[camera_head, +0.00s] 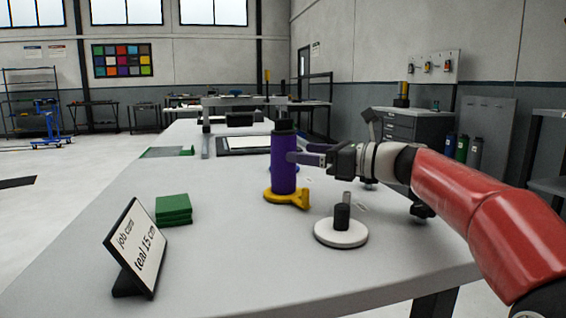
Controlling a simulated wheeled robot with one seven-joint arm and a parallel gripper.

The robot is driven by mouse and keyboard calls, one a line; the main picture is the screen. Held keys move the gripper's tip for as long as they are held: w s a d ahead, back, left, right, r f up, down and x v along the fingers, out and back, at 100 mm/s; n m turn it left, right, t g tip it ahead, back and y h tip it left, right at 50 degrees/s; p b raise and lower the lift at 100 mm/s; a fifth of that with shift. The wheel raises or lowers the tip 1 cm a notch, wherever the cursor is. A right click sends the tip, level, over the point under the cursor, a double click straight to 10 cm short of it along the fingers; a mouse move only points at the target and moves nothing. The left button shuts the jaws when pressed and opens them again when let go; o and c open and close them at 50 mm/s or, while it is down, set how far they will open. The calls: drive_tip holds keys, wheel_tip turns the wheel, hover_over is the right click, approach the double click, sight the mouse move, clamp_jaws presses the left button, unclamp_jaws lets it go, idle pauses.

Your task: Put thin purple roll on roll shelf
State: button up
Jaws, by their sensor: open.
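A purple roll (284,163) with a dark top stands upright on a yellow base (272,196) on the grey table. My gripper (298,152) comes in from the right with its fingers pointing left. It is open at the right side of the roll, around mid-height. I cannot tell whether a finger touches the roll or whether the far finger is behind it. No shelf is clearly recognisable as the roll shelf; a low grey rack (245,101) stands at the far end of the table.
A white disc with a dark post (341,231) stands near the front right. A job card (137,248) reading "teal 15 cm" and green blocks (173,210) are at the left. A framed white panel (244,144) lies behind the roll. The table's middle left is clear.

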sight(276, 147)
drive_tip(key=x, duration=0.7)
drive_tip(key=shift+s+a+r+p, duration=0.2)
drive_tip(key=shift+s+r+p, duration=0.05)
drive_tip(key=shift+s+p, duration=0.15)
drive_tip(key=shift+w+a, duration=0.25)
drive_tip(key=shift+a, duration=0.1)
drive_tip(key=c, duration=1.2)
drive_tip(key=shift+c, duration=0.2)
wheel_tip(276, 147, up, 20)
drive_tip(key=p, duration=0.5)
